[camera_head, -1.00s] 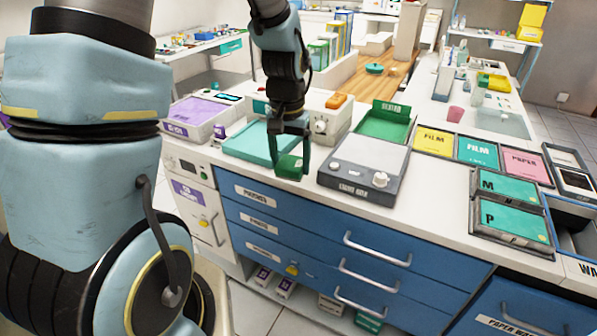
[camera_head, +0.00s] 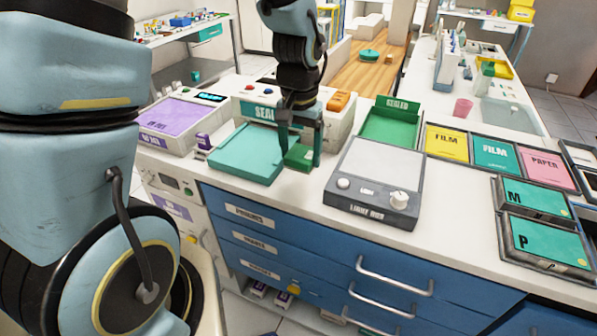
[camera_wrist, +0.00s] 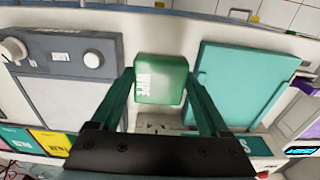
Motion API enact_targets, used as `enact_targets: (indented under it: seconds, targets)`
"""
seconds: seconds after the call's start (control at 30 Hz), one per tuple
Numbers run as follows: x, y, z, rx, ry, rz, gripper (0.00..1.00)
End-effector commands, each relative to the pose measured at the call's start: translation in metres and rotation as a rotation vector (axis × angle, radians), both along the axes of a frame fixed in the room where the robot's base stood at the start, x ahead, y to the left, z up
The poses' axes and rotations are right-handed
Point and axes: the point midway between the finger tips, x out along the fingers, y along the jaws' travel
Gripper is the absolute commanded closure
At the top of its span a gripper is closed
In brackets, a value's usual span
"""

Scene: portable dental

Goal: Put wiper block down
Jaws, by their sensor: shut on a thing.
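The wiper block is a small green block (camera_head: 299,157) with white "WIPE" lettering; it also shows in the wrist view (camera_wrist: 160,79). My gripper (camera_head: 302,160) is shut on it, with a finger on each side. The block is at the white counter, between the teal tray and the grey light box. I cannot tell whether its underside touches the counter. In the wrist view my gripper's fingers (camera_wrist: 161,84) reach the block's two sides.
The teal tray (camera_head: 246,155) lies close to the left of the block. The light box (camera_head: 373,182) with knobs stands to the right. A green "SEALED" tray (camera_head: 390,127) and the sealer machine (camera_head: 336,117) are behind. A narrow strip of bare counter (camera_head: 290,190) lies in front.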

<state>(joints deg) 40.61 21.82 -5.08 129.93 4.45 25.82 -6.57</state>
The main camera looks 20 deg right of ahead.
Motion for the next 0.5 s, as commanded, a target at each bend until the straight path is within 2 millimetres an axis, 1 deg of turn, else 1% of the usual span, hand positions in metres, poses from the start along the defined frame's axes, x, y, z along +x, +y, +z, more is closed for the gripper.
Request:
enact_targets:
  seconds: [0.1, 0.27, 0.5]
  targets:
    - [-0.001, 0.001, -0.016, 0.002, 0.002, 0.0, 1.0]
    - [0.0, 0.0, -0.028, 0.001, 0.002, 0.001, 1.0]
    - [0.0, 0.0, -0.058, 0.002, 0.002, 0.0, 1.0]
